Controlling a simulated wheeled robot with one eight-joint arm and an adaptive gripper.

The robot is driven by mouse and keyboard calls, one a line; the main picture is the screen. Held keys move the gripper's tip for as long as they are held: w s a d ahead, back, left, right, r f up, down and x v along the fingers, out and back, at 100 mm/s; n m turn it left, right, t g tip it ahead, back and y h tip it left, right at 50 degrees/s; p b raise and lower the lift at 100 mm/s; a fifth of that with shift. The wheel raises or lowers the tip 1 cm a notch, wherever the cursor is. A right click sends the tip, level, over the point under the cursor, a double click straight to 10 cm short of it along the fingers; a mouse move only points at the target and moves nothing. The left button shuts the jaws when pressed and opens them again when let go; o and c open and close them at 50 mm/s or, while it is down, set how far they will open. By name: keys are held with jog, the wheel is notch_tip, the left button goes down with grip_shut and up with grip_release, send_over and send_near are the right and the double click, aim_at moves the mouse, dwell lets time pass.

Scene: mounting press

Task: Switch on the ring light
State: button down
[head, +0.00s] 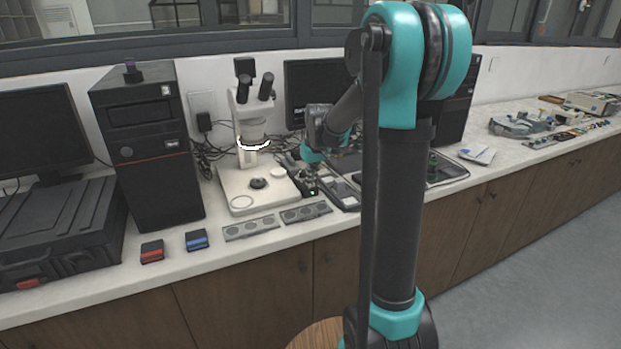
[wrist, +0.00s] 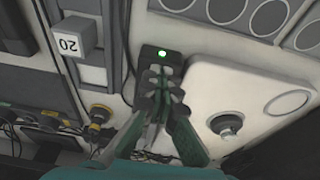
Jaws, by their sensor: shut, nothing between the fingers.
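The ring light (head: 254,147) shows as a bright white ring under the head of the white microscope (head: 247,112). A small dark control box (head: 313,195) with a lit green lamp sits beside the right edge of the microscope base. The box also shows in the wrist view (wrist: 147,52), with the green lamp at its end. My gripper (head: 311,180) is over the box. In the wrist view my gripper (wrist: 162,72) is shut and empty, its fingertips at the box just behind the lamp. The fingers hide most of the box top, and I cannot tell whether they touch it.
The microscope base (head: 235,188) lies close beside my gripper. Grey plates with round wells (head: 250,228) lie in front of it. A block marked 20 (wrist: 75,38) stands in a tray on the other side. Cables and a monitor (head: 305,85) are behind.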

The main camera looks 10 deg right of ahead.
jog(key=shift+w+r, duration=0.1)
jog(key=shift+w+a+r, duration=0.2)
jog(key=shift+w+r, duration=0.05)
jog(key=shift+w, duration=0.4)
jog(key=shift+r, duration=0.5)
jog(key=s+v, duration=0.2)
jog(key=v, duration=1)
jog(key=shift+d, duration=0.25)
jog(key=shift+r, duration=0.1)
